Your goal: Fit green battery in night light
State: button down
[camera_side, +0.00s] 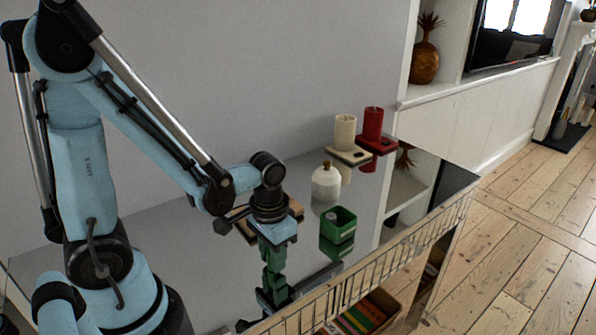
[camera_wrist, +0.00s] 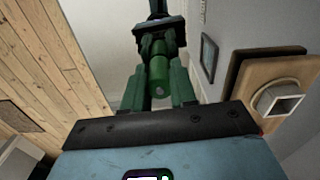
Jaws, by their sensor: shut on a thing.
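My gripper (camera_side: 272,262) points down low over the shiny grey table, near its front edge. In the wrist view its green fingers (camera_wrist: 162,86) are shut on a green battery (camera_wrist: 160,74), a short cylinder held upright between them. The side view does not separate the battery from the fingers. Fingers and battery are mirrored in the table just below. A wooden board (camera_side: 296,209) lies behind my gripper, partly hidden by it. The wrist view shows this board (camera_wrist: 247,88) with a pale square socket (camera_wrist: 282,101) on it. I cannot tell for sure which thing is the night light.
A green open box (camera_side: 345,218) stands right of my gripper, with a white jar (camera_side: 326,183) behind it. Farther back, a cream cylinder (camera_side: 345,132) and a red cylinder (camera_side: 373,124) stand on flat bases. A wire rail (camera_side: 370,278) runs along the table's front edge.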

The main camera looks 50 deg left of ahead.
jog(key=shift+r, duration=0.45)
notch_tip(320, 180, up, 3)
jog(key=shift+r, duration=0.1)
jog(key=s+d+r, duration=0.5)
jog(key=d+r, duration=0.1)
jog(key=d, duration=0.3)
jog(key=w+a+n, duration=0.5)
jog(key=a, duration=0.7)
jog(key=w+a+n, duration=0.5)
jog(key=a+n, duration=0.1)
jog(key=a, duration=0.5)
jog(key=shift+a, duration=0.35)
jog(key=shift+f, duration=2.5)
jog(key=shift+f, duration=0.8)
